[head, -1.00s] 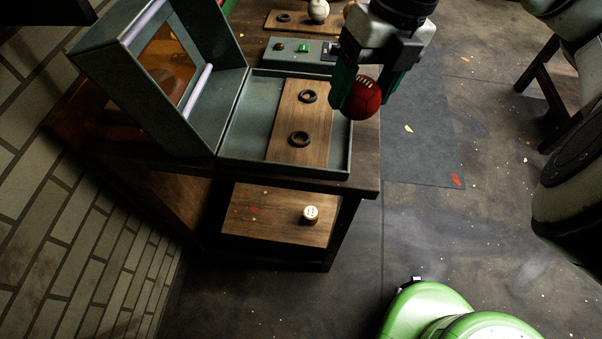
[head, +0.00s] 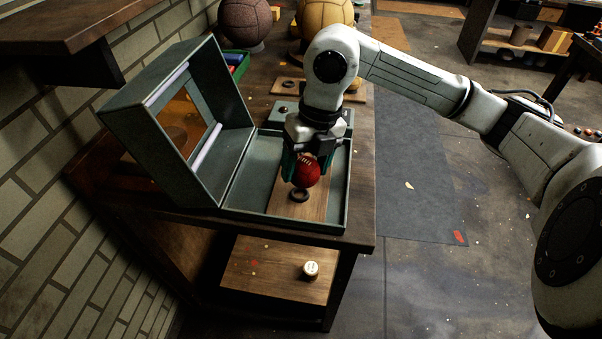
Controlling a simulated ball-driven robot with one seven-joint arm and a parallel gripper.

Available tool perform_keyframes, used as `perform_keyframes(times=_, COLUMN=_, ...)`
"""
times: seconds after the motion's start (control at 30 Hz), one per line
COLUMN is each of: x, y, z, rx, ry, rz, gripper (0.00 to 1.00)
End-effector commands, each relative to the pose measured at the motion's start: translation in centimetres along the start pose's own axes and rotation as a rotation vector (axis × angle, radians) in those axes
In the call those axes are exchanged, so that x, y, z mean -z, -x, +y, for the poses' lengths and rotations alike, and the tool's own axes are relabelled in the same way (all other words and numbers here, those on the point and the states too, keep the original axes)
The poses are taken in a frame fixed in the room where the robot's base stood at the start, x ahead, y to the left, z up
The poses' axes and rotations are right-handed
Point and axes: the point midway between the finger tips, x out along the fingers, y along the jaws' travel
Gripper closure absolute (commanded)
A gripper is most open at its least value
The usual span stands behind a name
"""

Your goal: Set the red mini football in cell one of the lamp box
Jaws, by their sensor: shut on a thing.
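The red mini football (head: 307,172) has pale lacing and is held in my gripper (head: 303,167), which is shut on it. The lamp box (head: 236,217) is a grey-green open case on the table, with its lid raised at the left. A wooden board with dark rings lies in its tray. The near ring (head: 299,196) shows just below the ball in the picture. The far ring is hidden behind my gripper and the ball. The ball is over the board; I cannot tell its exact height or whether it touches anything. No cell numbers are readable.
The raised lid (head: 165,130) with light tubes and an amber pane stands left of my gripper. A brown ball (head: 245,22) and a tan ball (head: 325,15) stand behind. A small control panel (head: 283,111) is behind the tray. A white round item (head: 310,269) lies on the lower shelf.

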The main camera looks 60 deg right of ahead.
Motion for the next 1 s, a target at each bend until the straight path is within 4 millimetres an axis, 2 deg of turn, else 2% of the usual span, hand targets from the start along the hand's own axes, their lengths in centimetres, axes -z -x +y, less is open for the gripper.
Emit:
perform_keyframes(times=0.23, x=-1.4, y=-1.8, z=0.2, rx=-0.001, ry=-0.002, rz=0.000, gripper=0.66)
perform_keyframes(times=0.43, x=-1.2, y=-4.2, z=-0.3, rx=-0.002, ry=-0.002, rz=0.001, gripper=0.66)
perform_keyframes(times=0.87, x=-1.3, y=-5.0, z=-0.5, rx=0.000, ry=0.000, rz=-0.001, gripper=0.66)
perform_keyframes(times=0.9, x=-1.2, y=-4.8, z=-0.5, rx=0.000, ry=0.000, rz=-0.001, gripper=0.29)
perform_keyframes(times=1.0, x=-1.2, y=-4.8, z=-0.5, rx=0.000, ry=0.000, rz=-0.001, gripper=0.20)
